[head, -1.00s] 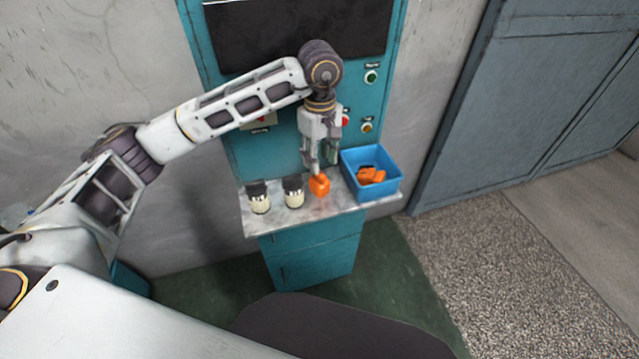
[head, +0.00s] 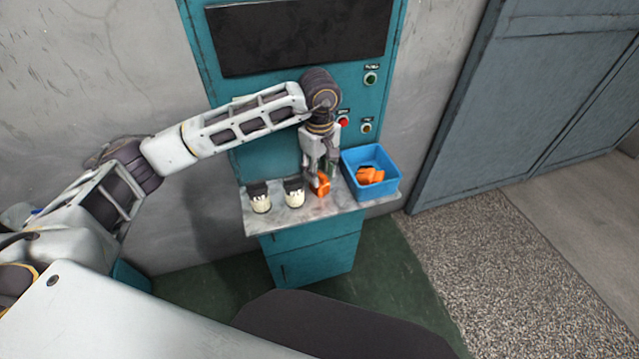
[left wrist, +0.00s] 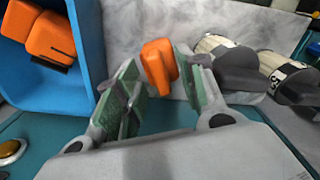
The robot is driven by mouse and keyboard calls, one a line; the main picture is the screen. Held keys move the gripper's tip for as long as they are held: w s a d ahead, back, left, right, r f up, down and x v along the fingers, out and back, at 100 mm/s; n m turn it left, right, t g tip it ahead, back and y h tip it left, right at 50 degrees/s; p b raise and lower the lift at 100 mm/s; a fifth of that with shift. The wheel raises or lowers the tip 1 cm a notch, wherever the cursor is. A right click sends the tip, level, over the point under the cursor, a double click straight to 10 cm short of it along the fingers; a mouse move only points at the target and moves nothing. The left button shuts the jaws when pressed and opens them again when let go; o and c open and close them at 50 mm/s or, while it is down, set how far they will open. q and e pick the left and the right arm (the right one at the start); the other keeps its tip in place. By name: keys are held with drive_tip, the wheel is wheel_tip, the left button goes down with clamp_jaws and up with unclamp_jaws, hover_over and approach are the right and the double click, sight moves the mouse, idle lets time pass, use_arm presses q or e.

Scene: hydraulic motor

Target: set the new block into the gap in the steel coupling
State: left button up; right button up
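A single orange block (head: 323,187) sits on the grey shelf, left of the blue bin. It also shows in the left wrist view (left wrist: 160,65). My left gripper (head: 319,174) is low over the shelf at this block. In the left wrist view its fingers (left wrist: 160,88) are apart, one on each side of the block, the right one closer to it. I cannot tell whether they touch it. My right gripper is not in view.
The blue bin (head: 391,187) holds orange blocks (head: 369,175). The teal cabinet with buttons (head: 370,78) rises behind.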

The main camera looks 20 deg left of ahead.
sight(320, 173)
use_arm(q)
clamp_jaws()
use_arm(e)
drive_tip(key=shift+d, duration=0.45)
use_arm(q)
drive_tip(key=shift+r, duration=0.2)
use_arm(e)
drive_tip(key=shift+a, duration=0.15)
use_arm(q)
drive_tip(key=shift+r, duration=0.6)
wheel_tip(320, 173, up, 6)
drive_tip(key=shift+r+b, duration=0.25)
drive_tip(key=shift+b, duration=0.45)
wheel_tip(320, 173, up, 2)
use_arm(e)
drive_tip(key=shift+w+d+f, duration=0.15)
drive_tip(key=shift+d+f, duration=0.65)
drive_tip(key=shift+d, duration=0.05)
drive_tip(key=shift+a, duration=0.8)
